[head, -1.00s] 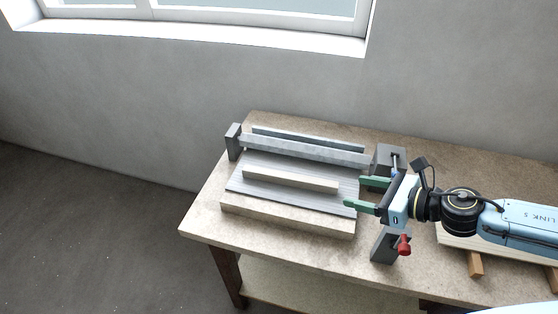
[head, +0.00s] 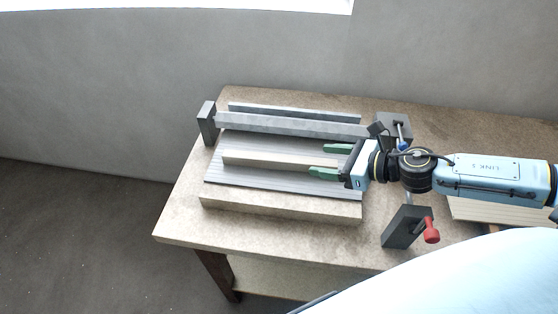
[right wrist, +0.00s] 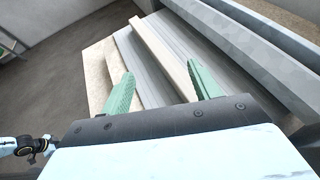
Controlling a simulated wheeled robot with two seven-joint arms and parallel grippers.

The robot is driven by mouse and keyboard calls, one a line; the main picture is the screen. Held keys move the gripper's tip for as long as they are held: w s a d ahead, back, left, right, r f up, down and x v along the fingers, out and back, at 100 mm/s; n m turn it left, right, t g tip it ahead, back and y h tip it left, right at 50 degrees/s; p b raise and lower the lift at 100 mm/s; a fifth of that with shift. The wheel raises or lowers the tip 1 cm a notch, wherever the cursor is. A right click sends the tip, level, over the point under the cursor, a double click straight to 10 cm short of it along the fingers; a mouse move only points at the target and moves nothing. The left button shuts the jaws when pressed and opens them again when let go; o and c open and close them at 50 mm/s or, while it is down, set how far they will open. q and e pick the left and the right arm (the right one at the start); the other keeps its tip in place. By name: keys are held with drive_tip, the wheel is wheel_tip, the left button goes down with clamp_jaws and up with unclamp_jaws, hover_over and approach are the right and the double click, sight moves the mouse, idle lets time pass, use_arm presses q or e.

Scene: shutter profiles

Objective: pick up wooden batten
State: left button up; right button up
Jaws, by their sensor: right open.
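The wooden batten (head: 265,159) is a pale, straight strip lying on a grey ribbed panel (head: 230,180) on the bench. My right gripper (head: 327,161) is open at the batten's right end, with its green fingers on the far and near sides of it. In the right wrist view the batten (right wrist: 163,52) runs between the open fingers (right wrist: 160,76); I see no finger pressing on it. Its right end is partly hidden by the gripper in the head view.
A grey metal bar (head: 290,124) lies behind the batten, between a dark end block (head: 207,123) and a clamp block. A clamp with a red knob (head: 431,230) stands at the front right. A pale wooden strip (head: 280,208) runs along the panel's near side.

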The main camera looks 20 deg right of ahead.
sight(283, 158)
drive_tip(key=shift+w+a+f, duration=0.2)
drive_tip(key=shift+w+a, duration=0.1)
drive_tip(key=shift+w, duration=0.3)
drive_tip(key=p+x, duration=0.1)
drive_tip(key=x, duration=0.2)
drive_tip(key=shift+a+p, duration=0.1)
drive_tip(key=shift+p, duration=0.2)
drive_tip(key=shift+s+f+p+x, duration=0.15)
drive_tip(key=shift+p+x, duration=0.2)
drive_tip(key=shift+x, duration=1.35)
drive_tip(key=shift+s+f+p+x, duration=0.1)
drive_tip(key=shift+f+p+x, duration=0.2)
drive_tip(key=shift+x, duration=1.4)
drive_tip(key=shift+s+a+r, duration=0.1)
drive_tip(key=shift+a, duration=0.05)
drive_tip(key=shift+c, duration=0.4)
drive_tip(key=c, duration=1)
drive_tip(key=shift+c, duration=0.2)
